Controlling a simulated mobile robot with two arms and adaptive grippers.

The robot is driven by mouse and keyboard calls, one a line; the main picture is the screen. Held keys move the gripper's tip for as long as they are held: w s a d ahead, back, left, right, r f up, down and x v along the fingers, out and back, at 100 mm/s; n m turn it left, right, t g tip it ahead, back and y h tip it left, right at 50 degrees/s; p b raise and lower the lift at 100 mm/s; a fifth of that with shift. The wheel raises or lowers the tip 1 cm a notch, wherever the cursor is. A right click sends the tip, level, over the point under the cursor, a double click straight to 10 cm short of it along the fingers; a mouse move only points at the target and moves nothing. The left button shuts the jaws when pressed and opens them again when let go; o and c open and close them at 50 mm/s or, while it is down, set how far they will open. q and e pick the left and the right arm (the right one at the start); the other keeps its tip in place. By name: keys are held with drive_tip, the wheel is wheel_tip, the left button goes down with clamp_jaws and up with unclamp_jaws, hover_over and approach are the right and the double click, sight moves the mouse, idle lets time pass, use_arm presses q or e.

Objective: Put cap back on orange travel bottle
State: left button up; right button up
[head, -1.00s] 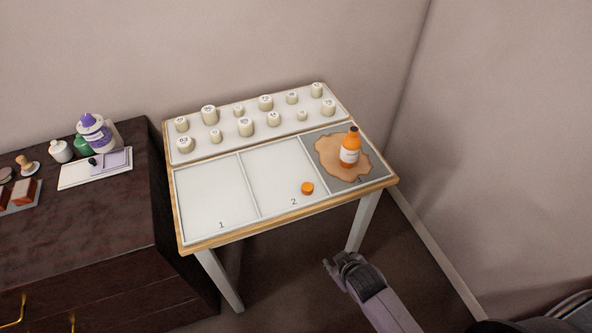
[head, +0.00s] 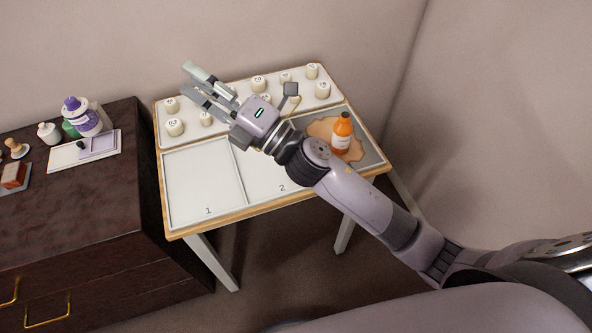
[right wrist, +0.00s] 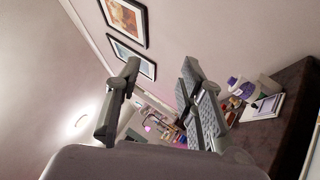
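The orange travel bottle (head: 341,136) stands upright on the brown patch in the grey right-hand section of the small table, its opening dark. The loose orange cap, seen in the earlier head frame on section 2, is now hidden behind my right arm. My right gripper (head: 186,78) is above the back left of the table, left of the bottle and well apart from it. Its fingers are spread with nothing between them, as the right wrist view (right wrist: 162,66) also shows. My left gripper is not in view.
A white rack (head: 325,100) with several numbered cream pegs fills the table's back. Section 1 (head: 203,185) is bare. A dark dresser (head: 90,205) at the left holds a purple-capped bottle (head: 82,118) and a white tray (head: 70,157). Walls close in behind and to the right.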

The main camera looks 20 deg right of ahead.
drive_tip(key=s+a+n+g+y, duration=0.4)
drive_tip(key=s+a+n+g, duration=0.4)
drive_tip(key=n+g, duration=0.8)
wheel_tip(320, 180, down, 10)
drive_tip(key=s+d+r+n+g+h, duration=0.1)
drive_tip(key=d+n+g+h, duration=0.15)
drive_tip(key=n+h, duration=0.7)
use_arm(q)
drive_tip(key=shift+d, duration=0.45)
use_arm(e)
drive_tip(key=w+d+f+n+h, duration=0.1)
drive_tip(key=w+d+h, duration=0.1)
drive_tip(key=d, duration=0.5)
drive_tip(key=w+d+f+n+t+h, duration=0.1)
drive_tip(key=w+d+f+n+h, duration=0.1)
drive_tip(key=d+h, duration=0.3)
drive_tip(key=w+d+f+n+t+h, duration=0.1)
drive_tip(key=w+d+h, duration=0.3)
drive_tip(key=d, duration=0.6)
drive_tip(key=shift+w+f+n, duration=0.25)
drive_tip(key=shift+f+n, duration=0.25)
drive_tip(key=shift+n, duration=0.05)
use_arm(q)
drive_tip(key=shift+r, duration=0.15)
use_arm(e)
drive_tip(key=shift+f+t, duration=0.15)
drive_tip(key=shift+t, duration=0.1)
